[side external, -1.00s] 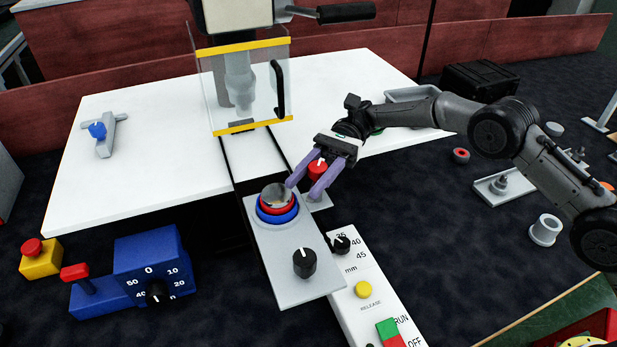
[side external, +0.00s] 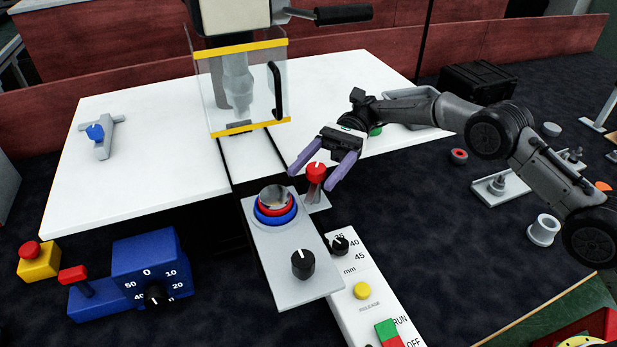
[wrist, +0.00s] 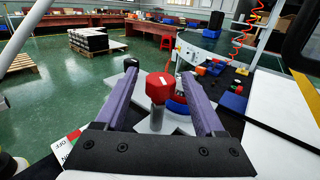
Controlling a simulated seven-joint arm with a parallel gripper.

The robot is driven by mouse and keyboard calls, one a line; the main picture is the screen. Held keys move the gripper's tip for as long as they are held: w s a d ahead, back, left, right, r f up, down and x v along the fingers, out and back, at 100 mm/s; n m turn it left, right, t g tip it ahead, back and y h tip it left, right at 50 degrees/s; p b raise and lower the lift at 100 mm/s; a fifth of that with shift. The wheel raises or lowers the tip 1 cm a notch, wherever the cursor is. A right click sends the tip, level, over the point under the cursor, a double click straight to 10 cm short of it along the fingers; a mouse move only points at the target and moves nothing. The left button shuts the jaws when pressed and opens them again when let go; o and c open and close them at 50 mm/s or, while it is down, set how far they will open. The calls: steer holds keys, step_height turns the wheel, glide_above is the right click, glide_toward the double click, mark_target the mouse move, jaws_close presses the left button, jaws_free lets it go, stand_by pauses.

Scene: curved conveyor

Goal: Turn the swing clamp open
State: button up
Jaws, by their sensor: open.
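The red-topped swing clamp (side external: 316,172) stands on a small grey plate beside the grey fixture plate. It has a white mark on its red head and a grey post. My gripper (side external: 311,178) is open, with its two purple fingers spread on either side of the red head. In the wrist view, the red head (wrist: 160,87) shows between the fingers of my gripper (wrist: 159,70), apart from both. A round part (side external: 276,197) sits in the red and blue rings beside the clamp. The clamp's foot is partly hidden in the wrist view.
A black knob (side external: 303,264) stands on the fixture plate. A white control panel (side external: 350,275) lies to its right. The machine's clear guard (side external: 215,85) rises behind. A blue-knobbed grey bracket (side external: 104,147) sits far left on the white table (side external: 165,180).

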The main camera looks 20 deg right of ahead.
step_height(320, 180, up, 7)
stand_by(0.3)
steer(key=y, duration=0.1)
steer(key=m+t+y, duration=0.1)
steer(key=d+t+y, duration=0.1)
steer(key=shift+w+r+m, duration=0.25)
steer(key=shift+r+m, duration=0.05)
steer(key=shift+m, duration=0.1)
steer(key=m+t+y, duration=0.1)
steer(key=t, duration=0.1)
steer(key=m+t+h, duration=0.2)
steer(key=m+t, duration=0.7)
steer(key=t, duration=0.5)
glide_toward(321, 163)
steer(key=f, duration=0.1)
steer(key=x, duration=0.9)
steer(key=s+x, duration=0.1)
steer(key=x, duration=0.4)
steer(key=shift+a, duration=0.2)
jaws_close()
